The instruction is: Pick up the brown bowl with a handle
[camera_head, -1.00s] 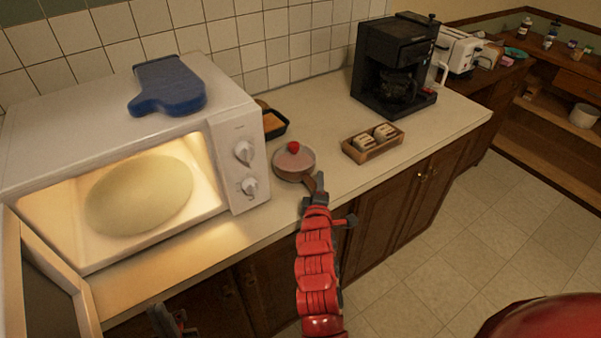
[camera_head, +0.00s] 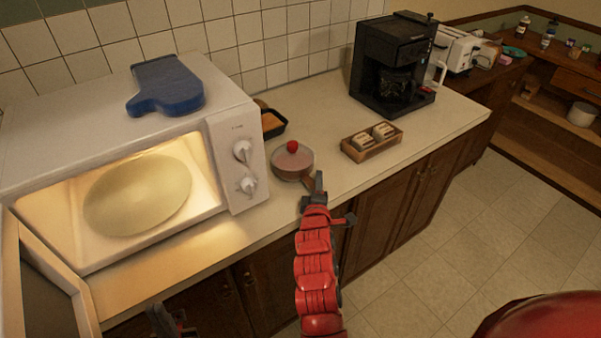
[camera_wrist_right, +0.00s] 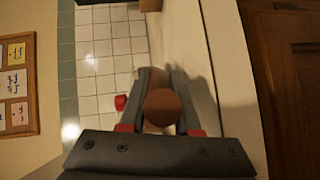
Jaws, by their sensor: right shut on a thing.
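The brown bowl with a handle (camera_head: 293,163) stands on the counter to the right of the microwave, with a red round thing (camera_head: 292,146) on top. Its handle points toward the counter's front edge. My right gripper (camera_head: 316,186) is at the handle's end and is shut on it. In the right wrist view the rounded brown handle end (camera_wrist_right: 163,107) sits between the two fingers (camera_wrist_right: 163,100). I cannot tell whether the bowl is clear of the counter. My left gripper (camera_head: 170,322) shows only in part at the bottom edge, dark and blurred.
The open, lit microwave (camera_head: 235,170) is to the left, with a blue mitt-like thing (camera_head: 167,85) on top. A dark pan (camera_head: 273,124) stands behind the bowl. A wooden tray (camera_head: 371,152) with white items and a black coffee maker (camera_head: 392,65) stand right.

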